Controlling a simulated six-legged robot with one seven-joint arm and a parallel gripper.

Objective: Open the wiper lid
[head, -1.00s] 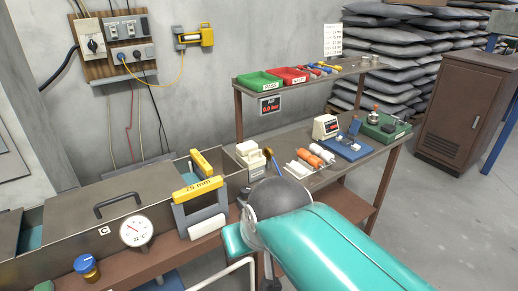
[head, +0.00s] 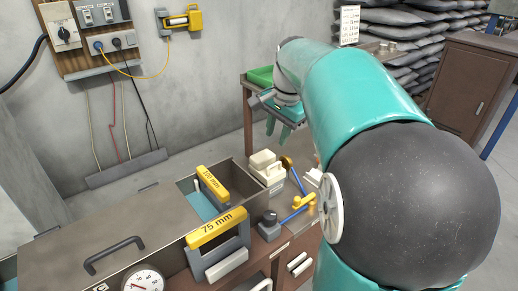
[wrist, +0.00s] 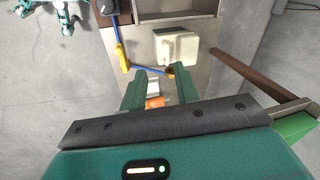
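A cream box (head: 268,178), which I take to be the wiper, stands on the bench beside the metal tank. Its lid (head: 263,159) appears down on top. The box also shows in the wrist view (wrist: 177,46), just beyond my fingers. My gripper (head: 277,128) hangs above and behind the box in the head view, fingers pointing down. In the wrist view my gripper (wrist: 159,84) has its two teal fingers apart with nothing held; it is clear of the box.
A blue rod with yellow ends (head: 296,213) and a dark knob (head: 268,222) are in front of the box. The tank (head: 70,240) holds yellow-handled frames marked 75 mm (head: 217,228) and 100 mm (head: 212,184). An orange item (wrist: 154,102) lies below my fingers. A shelf post (head: 247,125) stands nearby.

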